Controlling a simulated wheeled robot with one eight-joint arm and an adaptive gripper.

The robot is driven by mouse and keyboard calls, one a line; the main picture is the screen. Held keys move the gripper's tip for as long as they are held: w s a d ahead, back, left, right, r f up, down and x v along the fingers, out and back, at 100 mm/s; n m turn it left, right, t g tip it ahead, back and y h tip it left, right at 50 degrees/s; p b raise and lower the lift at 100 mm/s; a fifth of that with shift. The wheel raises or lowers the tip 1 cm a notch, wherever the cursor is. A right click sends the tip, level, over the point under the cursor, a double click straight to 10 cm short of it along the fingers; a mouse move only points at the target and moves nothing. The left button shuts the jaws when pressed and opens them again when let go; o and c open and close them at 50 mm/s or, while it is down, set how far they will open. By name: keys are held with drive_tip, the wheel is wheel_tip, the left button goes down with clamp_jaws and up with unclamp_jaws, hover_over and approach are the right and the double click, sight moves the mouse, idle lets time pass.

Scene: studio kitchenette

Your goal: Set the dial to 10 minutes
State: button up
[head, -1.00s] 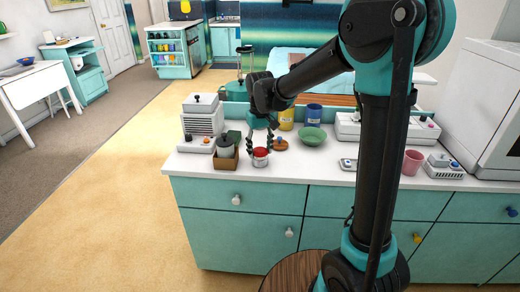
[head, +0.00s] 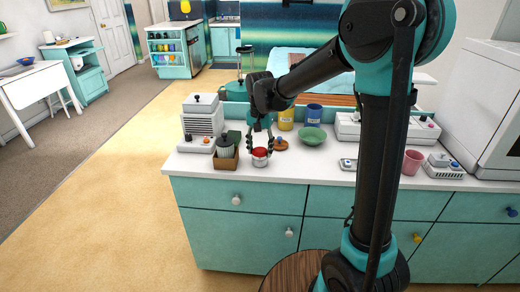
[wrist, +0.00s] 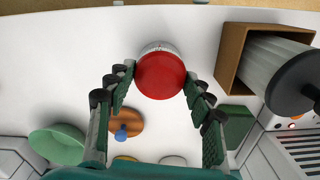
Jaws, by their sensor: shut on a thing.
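The dial is a round red knob (wrist: 160,76) on a white timer with a marked scale ring (wrist: 158,46). In the head view the timer (head: 260,161) stands upright near the counter's front edge, its red top partly hidden by my fingers. My gripper (head: 260,147) is above it with the fingers pointing down. In the wrist view the fingertips of my gripper (wrist: 159,79) are shut on opposite sides of the red knob. The scale's numbers are too small to read, so the setting cannot be told.
A brown box (wrist: 232,55) with a ribbed grey container (wrist: 268,67) stands close beside the timer. A round wooden piece with a blue knob (wrist: 124,122) and a green bowl (wrist: 62,144) lie behind it. The white counter (head: 310,168) is clear to the timer's right.

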sight(260, 150)
idle(0.3)
drive_tip(key=o, duration=1.2)
drive_tip(key=shift+c, duration=0.2)
drive_tip(key=shift+r, duration=0.1)
wheel_tip(260, 150, up, 12)
drive_tip(key=s+d+f, duration=0.2)
drive_tip(key=d+f, duration=0.1)
drive_tip(key=d, duration=0.1)
drive_tip(key=s+d+f+t, duration=0.1)
drive_tip(key=s+d+f, duration=0.1)
drive_tip(key=d, duration=0.3)
drive_tip(key=s+d+f+n+t, duration=0.1)
drive_tip(key=s+d+f, duration=0.1)
drive_tip(key=d+f, duration=0.2)
drive_tip(key=shift+s+d+f+y, duration=0.2)
drive_tip(key=shift+s+d+y, duration=0.1)
drive_tip(key=shift+d, duration=0.05)
drive_tip(key=s+d+f+n+t, duration=0.2)
drive_tip(key=s+d+f, duration=0.7)
drive_tip(key=s, duration=0.3)
drive_tip(key=shift+s+d+f, duration=0.25)
drive_tip(key=shift+d+f, duration=0.15)
drive_tip(key=shift+f, duration=0.4)
